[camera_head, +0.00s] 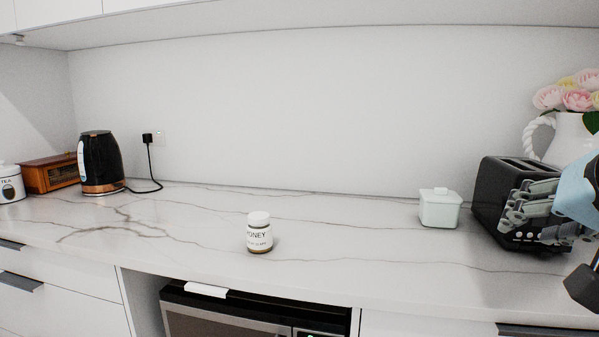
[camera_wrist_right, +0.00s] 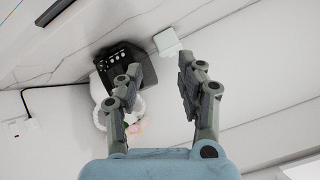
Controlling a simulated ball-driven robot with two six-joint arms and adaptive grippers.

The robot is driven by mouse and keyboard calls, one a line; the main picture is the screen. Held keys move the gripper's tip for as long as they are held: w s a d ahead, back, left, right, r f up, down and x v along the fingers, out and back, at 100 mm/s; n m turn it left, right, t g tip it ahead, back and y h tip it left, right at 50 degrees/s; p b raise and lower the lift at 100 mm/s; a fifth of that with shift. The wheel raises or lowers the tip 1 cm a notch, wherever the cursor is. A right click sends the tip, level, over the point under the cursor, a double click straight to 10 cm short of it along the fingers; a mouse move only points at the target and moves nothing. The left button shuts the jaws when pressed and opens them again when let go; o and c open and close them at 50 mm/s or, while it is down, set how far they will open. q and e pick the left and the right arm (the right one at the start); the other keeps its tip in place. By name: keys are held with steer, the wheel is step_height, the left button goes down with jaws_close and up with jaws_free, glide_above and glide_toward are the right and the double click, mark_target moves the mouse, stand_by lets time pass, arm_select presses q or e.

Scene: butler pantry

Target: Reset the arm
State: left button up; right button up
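My right gripper (camera_head: 520,222) is at the right edge of the head view, in front of the black toaster (camera_head: 488,190), and hides part of it. In the right wrist view, the two fingers of the right gripper (camera_wrist_right: 160,66) stand apart with nothing between them. The toaster (camera_wrist_right: 118,62) shows beyond the left finger there. I cannot tell if the fingers touch it. My left gripper is in neither view.
A pale green lidded box (camera_head: 439,210) stands left of the toaster. A flower jug (camera_head: 565,140) stands behind it. A honey jar (camera_head: 259,236) is mid-counter; a black kettle (camera_head: 101,163) is far left. Free marble counter (camera_head: 340,235) lies between jar and box.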

steer(key=s+a+f+n+g+y, duration=0.15)
steer(key=s+f+n+g, duration=0.6)
steer(key=s+f, duration=1.45)
step_height(320, 180, down, 27)
steer(key=s+d+b, duration=0.1)
steer(key=s+d, duration=0.1)
steer(key=s+d+f+g+b, duration=0.1)
steer(key=s+f+g, duration=0.1)
steer(key=s+f, duration=1.6)
steer(key=shift+s, duration=0.25)
